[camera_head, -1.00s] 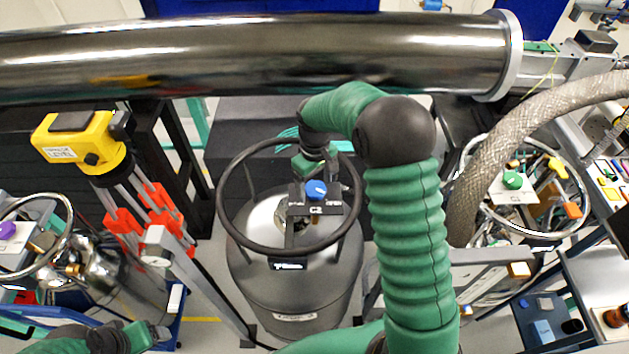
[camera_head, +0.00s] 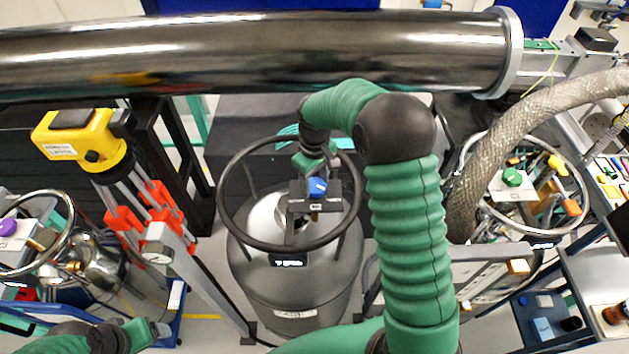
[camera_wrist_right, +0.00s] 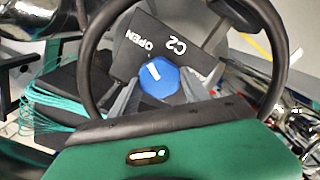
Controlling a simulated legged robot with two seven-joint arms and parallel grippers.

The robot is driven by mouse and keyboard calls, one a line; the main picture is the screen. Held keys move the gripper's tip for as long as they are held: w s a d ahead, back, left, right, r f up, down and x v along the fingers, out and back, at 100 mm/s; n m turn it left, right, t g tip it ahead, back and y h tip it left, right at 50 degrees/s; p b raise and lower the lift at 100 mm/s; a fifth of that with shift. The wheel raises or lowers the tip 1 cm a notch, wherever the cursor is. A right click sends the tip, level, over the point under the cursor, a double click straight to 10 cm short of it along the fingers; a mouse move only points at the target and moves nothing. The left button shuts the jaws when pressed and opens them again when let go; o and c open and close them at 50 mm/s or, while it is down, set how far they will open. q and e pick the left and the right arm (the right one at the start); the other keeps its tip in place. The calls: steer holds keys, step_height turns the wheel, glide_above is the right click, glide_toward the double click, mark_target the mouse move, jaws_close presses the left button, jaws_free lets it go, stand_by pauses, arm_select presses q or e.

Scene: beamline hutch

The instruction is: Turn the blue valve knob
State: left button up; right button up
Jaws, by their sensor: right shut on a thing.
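The blue valve knob (camera_head: 317,188) sits on a dark plate inside the black ring on top of a grey tank (camera_head: 290,285). In the right wrist view the blue knob (camera_wrist_right: 158,80) has a white pointer line, and the dark plate (camera_wrist_right: 135,50) around it reads "OPEN" and "C2". My right gripper (camera_wrist_right: 152,92) is shut on the knob, a finger on each side of it. In the head view my right gripper (camera_head: 318,172) reaches down to the knob from behind. My left gripper (camera_head: 150,333) is at the lower left, away from the knob; its fingers are unclear.
A black ring (camera_head: 225,215) surrounds the knob. A large shiny pipe (camera_head: 250,55) crosses above. A green knob (camera_head: 511,177) is on a vessel at right, a purple knob (camera_head: 8,227) at left. A yellow device (camera_head: 80,140) stands on a tripod at left.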

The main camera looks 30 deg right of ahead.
mark_target(315, 183)
steer(key=o, duration=1.4)
step_height(315, 183, up, 17)
steer(key=b, duration=0.3)
steer(key=shift+w+f+b, duration=0.1)
steer(key=shift+w+b, duration=0.05)
steer(key=shift+b, duration=0.2)
steer(key=shift+d, duration=0.1)
